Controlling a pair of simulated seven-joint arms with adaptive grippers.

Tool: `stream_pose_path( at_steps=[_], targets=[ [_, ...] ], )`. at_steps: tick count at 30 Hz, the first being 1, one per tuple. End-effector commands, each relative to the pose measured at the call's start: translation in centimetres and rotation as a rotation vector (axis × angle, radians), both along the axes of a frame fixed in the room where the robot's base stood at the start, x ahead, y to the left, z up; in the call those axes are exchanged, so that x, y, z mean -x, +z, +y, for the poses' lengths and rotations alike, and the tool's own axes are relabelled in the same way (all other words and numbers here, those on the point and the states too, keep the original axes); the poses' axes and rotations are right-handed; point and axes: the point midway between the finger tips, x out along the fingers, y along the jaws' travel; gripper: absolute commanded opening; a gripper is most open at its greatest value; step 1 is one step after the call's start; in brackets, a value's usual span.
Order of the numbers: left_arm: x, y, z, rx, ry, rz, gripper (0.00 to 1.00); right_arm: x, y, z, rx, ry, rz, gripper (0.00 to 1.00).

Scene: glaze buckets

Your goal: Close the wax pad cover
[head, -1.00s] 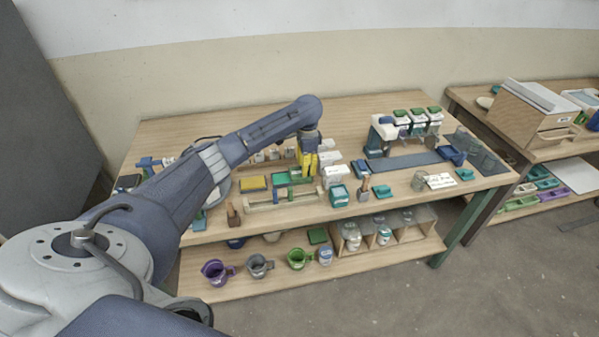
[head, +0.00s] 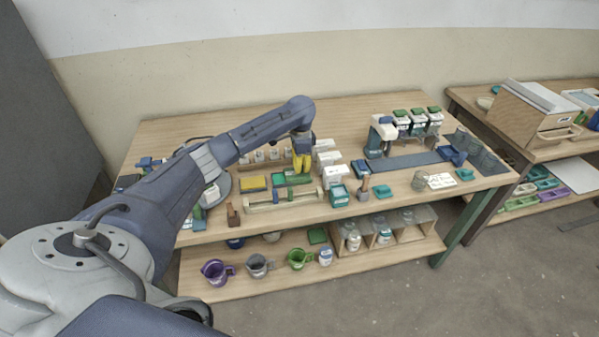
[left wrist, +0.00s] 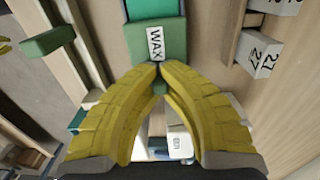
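The green wax pad (head: 280,181) sits on the bench beside a yellow pad. In the left wrist view its green body with a white WAX label (left wrist: 156,44) shows at the top centre, with part of a teal surface (left wrist: 152,9) beyond. My left gripper (head: 302,170) is low at the right side of the pad. Its yellow fingers (left wrist: 159,68) are together at the tips, right by the label. A small green part (left wrist: 160,88) shows just behind the tips; I cannot tell whether it belongs to the cover. The fingers partly hide the cover. My right gripper is out of view.
A yellow pad (head: 254,183) lies left of the wax pad. White boxes (head: 336,176) stand close on the right, and small bottles on a rack stand behind.

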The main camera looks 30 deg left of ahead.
Motion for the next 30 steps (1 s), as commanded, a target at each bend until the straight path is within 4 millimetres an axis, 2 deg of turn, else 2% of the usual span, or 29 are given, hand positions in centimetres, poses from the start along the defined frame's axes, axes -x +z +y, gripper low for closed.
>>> stream_pose_path(
  at_steps=[18,30],
  targets=[
    [2.6,0.1,2.6,-0.002,0.001,-0.001,0.0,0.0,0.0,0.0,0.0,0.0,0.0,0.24],
    [3.4,0.1,3.3,0.0,0.001,-0.001,0.0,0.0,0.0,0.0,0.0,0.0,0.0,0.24]
  ],
)
